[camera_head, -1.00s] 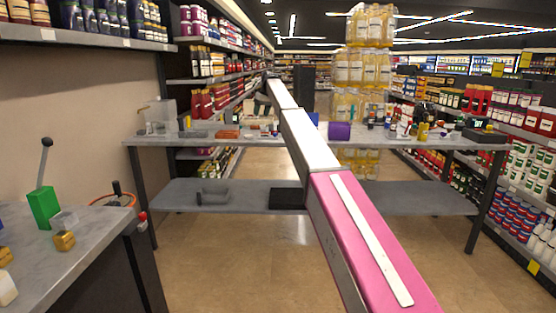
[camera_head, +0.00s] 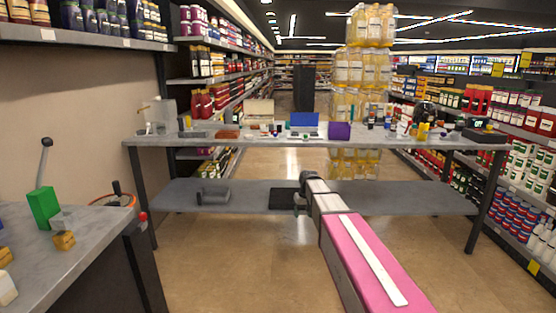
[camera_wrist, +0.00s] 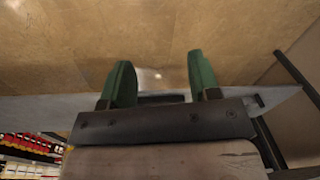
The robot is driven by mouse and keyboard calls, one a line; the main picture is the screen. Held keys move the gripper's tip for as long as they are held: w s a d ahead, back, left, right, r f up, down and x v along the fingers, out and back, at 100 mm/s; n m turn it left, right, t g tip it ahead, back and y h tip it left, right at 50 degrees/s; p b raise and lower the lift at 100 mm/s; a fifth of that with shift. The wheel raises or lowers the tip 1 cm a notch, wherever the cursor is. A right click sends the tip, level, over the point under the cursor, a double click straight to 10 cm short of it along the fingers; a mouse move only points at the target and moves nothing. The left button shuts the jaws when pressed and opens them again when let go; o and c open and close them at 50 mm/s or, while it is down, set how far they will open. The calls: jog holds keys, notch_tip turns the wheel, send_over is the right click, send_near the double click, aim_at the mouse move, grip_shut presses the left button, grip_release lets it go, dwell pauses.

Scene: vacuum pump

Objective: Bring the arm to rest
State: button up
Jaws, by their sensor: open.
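My gripper (camera_wrist: 159,60) shows two green fingers spread apart in the wrist view, with nothing between them. Beyond the fingers are the tan floor (camera_wrist: 150,30) and the grey edge of a shelf (camera_wrist: 45,110). In the head view my arm reaches forward and left from the lower right, with its end near the front of the table's lower shelf (camera_head: 400,198). The fingers themselves are too small to make out there.
The long grey table (camera_head: 400,142) carries a laptop (camera_head: 303,125), a purple box (camera_head: 340,131) and many small items. A grey part (camera_head: 213,193) and a black tray (camera_head: 282,198) lie on its lower shelf. A side bench (camera_head: 85,245) stands left. The floor between is clear.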

jog(key=s+d+f, duration=0.2)
jog(key=s+f, duration=0.1)
jog(key=s, duration=0.6)
jog(key=s+d+f+m, duration=0.1)
jog(key=s+d+f, duration=0.2)
jog(key=s, duration=0.6)
jog(key=s+d+f+m+h, duration=0.1)
jog(key=s+d+f, duration=0.1)
jog(key=s, duration=0.7)
jog(key=shift+s+d+f, duration=0.15)
jog(key=shift+d+f, duration=0.15)
jog(key=shift+f, duration=0.2)
